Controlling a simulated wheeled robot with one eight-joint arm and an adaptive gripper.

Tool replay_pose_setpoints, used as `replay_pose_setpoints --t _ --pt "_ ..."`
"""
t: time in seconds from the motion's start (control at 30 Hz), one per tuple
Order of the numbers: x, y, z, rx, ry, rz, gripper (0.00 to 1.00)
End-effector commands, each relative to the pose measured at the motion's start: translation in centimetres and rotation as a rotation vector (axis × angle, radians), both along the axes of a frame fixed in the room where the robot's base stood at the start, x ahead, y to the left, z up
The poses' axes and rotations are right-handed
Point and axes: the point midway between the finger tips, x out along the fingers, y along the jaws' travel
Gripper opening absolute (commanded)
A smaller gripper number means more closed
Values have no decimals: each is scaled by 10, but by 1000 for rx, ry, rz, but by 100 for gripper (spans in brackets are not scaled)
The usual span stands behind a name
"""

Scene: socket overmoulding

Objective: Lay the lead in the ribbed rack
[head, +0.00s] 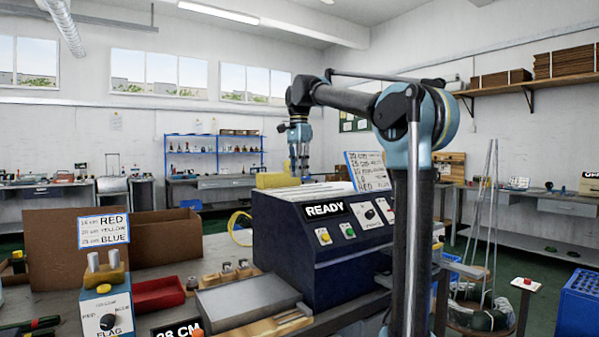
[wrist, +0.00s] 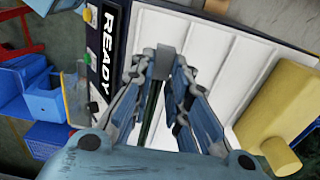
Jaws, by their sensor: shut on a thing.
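My gripper (wrist: 162,68) is shut on a small grey block, which seems to be an end of the lead (wrist: 150,112). A dark, greenish cable runs from it between my fingers in the wrist view. In the head view my gripper (head: 299,172) hangs above the dark blue READY machine (head: 315,245); the lead cannot be made out there. Below my gripper, the machine's white top (wrist: 222,62) is divided by thin dark lines. I cannot tell whether this is the ribbed rack. A wooden piece with ribs (head: 290,322) lies at the bench's front edge.
A yellow block (wrist: 275,105) stands on the machine's far side, close to my gripper. A yellow cable coil (head: 240,230) lies left of the machine. A grey box (head: 245,298), red tray (head: 158,294), brown bin (head: 165,240) and flag box (head: 107,312) crowd the bench.

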Motion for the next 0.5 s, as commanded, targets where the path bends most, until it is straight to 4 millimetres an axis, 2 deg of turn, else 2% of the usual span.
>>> replay_pose_setpoints --t 0.17,0.5 --pt "-1 0 -5 5 -11 -4 0" --pt "-1 0 -35 5 -11 -5 0"
